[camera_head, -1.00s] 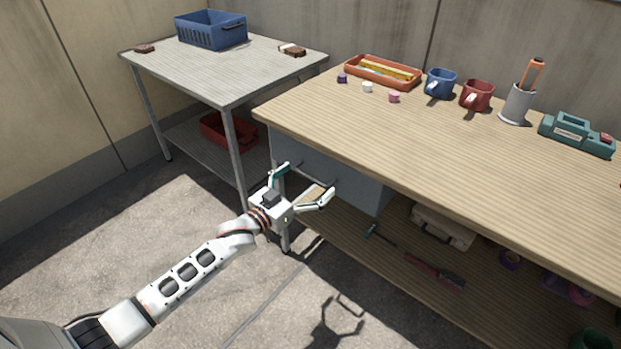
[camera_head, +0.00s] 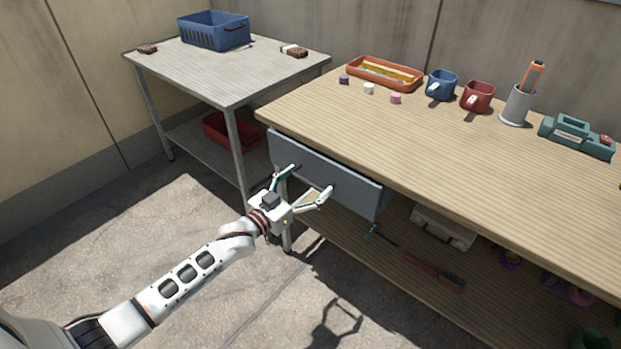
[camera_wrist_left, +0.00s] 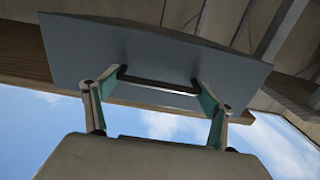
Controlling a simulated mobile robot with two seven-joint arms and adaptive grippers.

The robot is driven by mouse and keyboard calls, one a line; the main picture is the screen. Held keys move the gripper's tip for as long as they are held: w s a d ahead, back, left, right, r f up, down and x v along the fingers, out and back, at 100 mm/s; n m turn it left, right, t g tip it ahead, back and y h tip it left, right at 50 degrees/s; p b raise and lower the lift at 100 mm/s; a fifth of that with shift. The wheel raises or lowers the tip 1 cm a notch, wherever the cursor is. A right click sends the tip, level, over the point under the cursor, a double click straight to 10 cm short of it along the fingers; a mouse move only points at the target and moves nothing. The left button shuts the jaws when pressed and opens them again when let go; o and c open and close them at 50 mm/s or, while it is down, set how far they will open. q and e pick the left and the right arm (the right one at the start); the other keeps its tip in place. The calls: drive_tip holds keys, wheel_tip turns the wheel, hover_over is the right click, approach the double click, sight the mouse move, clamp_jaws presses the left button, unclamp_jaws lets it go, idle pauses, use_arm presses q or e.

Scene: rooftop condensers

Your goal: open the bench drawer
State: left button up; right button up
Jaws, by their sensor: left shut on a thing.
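The bench drawer has a blue-grey front (camera_head: 345,185) under the left end of the wooden bench top (camera_head: 430,140). The front stands a little out from the bench edge, so the drawer is slightly open. My left gripper (camera_head: 311,180) is at the drawer front, its two fingers spread along the handle. In the left wrist view the dark bar handle (camera_wrist_left: 160,82) lies between the teal-padded fingertips (camera_wrist_left: 155,88), one at each end, and the gripper holds it. The drawer's inside is hidden. My right gripper is not in view.
A grey side table (camera_head: 225,75) with a blue basket (camera_head: 213,31) stands left of the bench. Mugs, a tray (camera_head: 384,74) and a teal device (camera_head: 575,137) stand on the bench top. A lower shelf (camera_head: 390,265) holds tools. The floor before the drawer is open.

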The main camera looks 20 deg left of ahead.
use_arm(q)
drive_tip(key=p+v, duration=0.9)
drive_tip(key=v, duration=1.7)
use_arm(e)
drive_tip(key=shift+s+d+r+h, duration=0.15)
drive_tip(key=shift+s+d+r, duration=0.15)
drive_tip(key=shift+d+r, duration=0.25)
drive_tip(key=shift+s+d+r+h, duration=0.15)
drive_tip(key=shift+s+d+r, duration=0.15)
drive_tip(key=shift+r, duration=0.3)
use_arm(q)
drive_tip(key=shift+s, duration=0.1)
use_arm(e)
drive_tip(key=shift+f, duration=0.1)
use_arm(q)
drive_tip(key=o, duration=1.6)
drive_tip(key=shift+c, duration=0.2)
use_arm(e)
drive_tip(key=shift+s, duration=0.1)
use_arm(q)
drive_tip(key=shift+r, duration=0.1)
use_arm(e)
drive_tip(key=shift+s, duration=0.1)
use_arm(q)
drive_tip(key=v, duration=1.2)
